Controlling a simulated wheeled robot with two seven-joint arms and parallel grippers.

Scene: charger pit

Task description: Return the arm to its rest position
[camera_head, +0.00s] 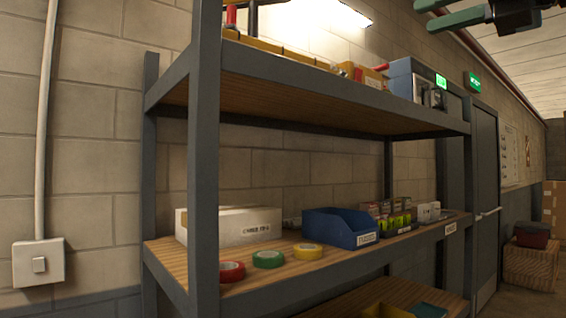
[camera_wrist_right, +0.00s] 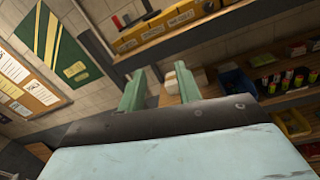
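My right gripper (camera_head: 424,14) is at the top right of the head view, its two green fingers pointing left. It is raised near the level of the upper shelf, in front of the wall and apart from everything. In the right wrist view the same gripper (camera_wrist_right: 161,83) shows its green fingers spread apart, with nothing held between them. The shelving is seen behind the gap. My left gripper is in neither view.
A grey-framed shelf unit (camera_head: 206,150) fills the middle. Its middle shelf holds a white box (camera_head: 235,226), a blue bin (camera_head: 340,228), several small batteries (camera_head: 396,219) and tape rolls (camera_head: 268,259). A grey door (camera_head: 485,190) and crate (camera_head: 530,268) stand right.

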